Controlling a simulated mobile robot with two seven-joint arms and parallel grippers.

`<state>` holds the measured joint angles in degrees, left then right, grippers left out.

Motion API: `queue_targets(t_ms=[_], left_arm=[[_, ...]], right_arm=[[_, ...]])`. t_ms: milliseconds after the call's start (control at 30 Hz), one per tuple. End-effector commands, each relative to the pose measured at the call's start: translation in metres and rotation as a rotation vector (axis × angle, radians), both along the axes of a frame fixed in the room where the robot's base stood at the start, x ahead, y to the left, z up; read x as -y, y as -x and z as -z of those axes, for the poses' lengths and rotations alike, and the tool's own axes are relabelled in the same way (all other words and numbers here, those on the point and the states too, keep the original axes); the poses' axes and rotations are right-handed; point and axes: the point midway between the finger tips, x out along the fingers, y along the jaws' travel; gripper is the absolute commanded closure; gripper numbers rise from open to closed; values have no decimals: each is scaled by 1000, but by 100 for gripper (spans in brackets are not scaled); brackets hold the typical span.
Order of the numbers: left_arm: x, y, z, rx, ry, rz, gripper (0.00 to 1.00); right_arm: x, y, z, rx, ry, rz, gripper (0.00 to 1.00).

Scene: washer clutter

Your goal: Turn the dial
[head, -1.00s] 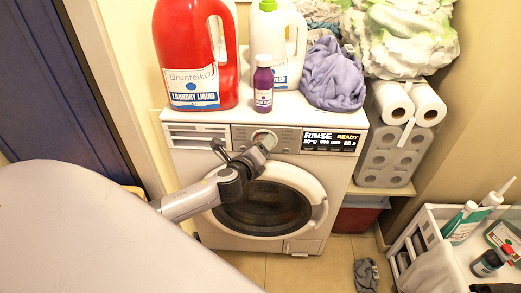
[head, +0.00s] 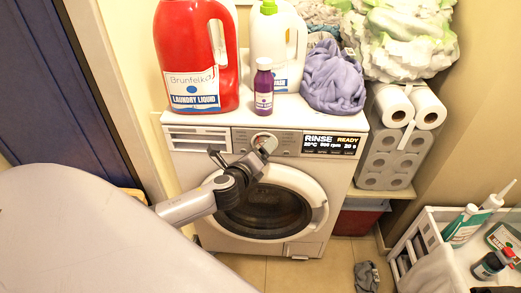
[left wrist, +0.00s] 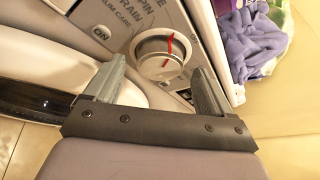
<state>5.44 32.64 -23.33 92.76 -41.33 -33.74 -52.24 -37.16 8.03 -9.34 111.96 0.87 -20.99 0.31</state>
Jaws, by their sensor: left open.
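The round silver dial (left wrist: 160,58) with a red pointer line is on the washer's control panel in the left wrist view, beside an ON button (left wrist: 101,33). In the head view the dial (head: 266,141) is partly hidden by my left gripper (head: 242,155). My left gripper (left wrist: 155,92) is open, its two fingers spread on either side of the dial's near edge, with nothing held. I cannot tell whether a finger touches the dial. The washer (head: 318,174) shows RINSE and READY on its display (head: 331,144). My right gripper is not in view.
A red laundry bottle (head: 200,60), a white bottle (head: 290,75), a small purple bottle (head: 263,88) and purple cloth (head: 333,78) stand on the washer. Paper rolls (head: 395,160) are at its right. A white crate (head: 425,235) is at the lower right. The floor in front is mostly clear.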

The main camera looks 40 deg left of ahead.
Motion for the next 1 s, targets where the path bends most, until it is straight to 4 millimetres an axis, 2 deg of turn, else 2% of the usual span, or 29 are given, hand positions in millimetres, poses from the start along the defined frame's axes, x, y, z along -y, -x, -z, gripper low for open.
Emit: queue_targets(t_ms=[200,400,1000], left_arm=[[7,31,-7,-2,2,1,16],[10,49,-12,-1,0,-1,16],[11,53,-13,1,0,-1,16]], right_arm=[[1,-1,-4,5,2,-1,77],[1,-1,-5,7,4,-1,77],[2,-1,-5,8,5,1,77]])
